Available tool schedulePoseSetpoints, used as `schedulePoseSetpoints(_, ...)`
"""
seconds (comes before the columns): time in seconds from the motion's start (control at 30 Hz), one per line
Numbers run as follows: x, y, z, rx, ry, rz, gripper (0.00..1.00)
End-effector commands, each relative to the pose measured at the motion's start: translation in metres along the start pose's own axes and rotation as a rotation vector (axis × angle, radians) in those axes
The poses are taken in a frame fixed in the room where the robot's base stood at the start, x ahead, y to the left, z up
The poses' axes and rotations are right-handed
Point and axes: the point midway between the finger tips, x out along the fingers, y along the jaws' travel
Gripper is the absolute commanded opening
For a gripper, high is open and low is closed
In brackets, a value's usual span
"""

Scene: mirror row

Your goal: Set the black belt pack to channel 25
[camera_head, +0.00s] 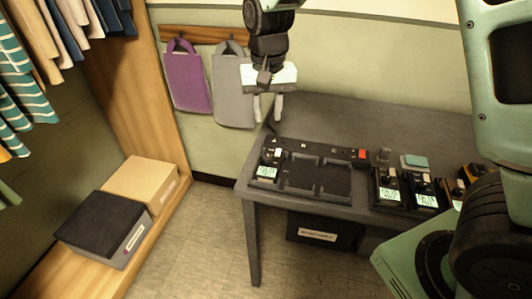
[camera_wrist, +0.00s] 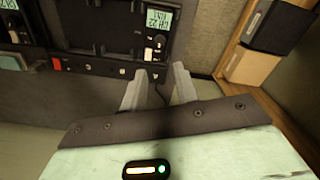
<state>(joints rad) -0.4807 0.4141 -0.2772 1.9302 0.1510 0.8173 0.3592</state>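A black belt pack (camera_head: 267,172) with a pale lit display sits in the left bay of a dark tray (camera_head: 330,158) on the table. In the wrist view this belt pack (camera_wrist: 157,26) shows a knob below its display. The display seems to read CH 22, but the last digit is not sure. My gripper (camera_head: 268,106) is above and behind the tray's left end, its two fingers apart with nothing between them. In the wrist view my gripper (camera_wrist: 159,80) points toward the tray edge, short of the pack. Neither finger touches it.
Several more dark packs with lit displays (camera_head: 388,192) stand at the right, partly hidden by my arm. The tray's other bays look empty. Purple (camera_head: 187,80) and grey (camera_head: 233,90) bags hang behind. Boxes (camera_head: 105,225) lie on a low shelf at left.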

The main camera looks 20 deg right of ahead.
Motion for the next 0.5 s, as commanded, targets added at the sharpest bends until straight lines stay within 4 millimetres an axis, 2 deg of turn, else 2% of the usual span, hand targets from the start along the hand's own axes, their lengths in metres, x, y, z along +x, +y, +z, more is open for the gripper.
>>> schedulePoseSetpoints(0.1, 0.027, 0.001, 0.001, 0.001, -0.005, 0.003, 0.30)
schedulePoseSetpoints(0.5, 0.106, 0.001, 0.002, -0.001, -0.004, 0.003, 0.30)
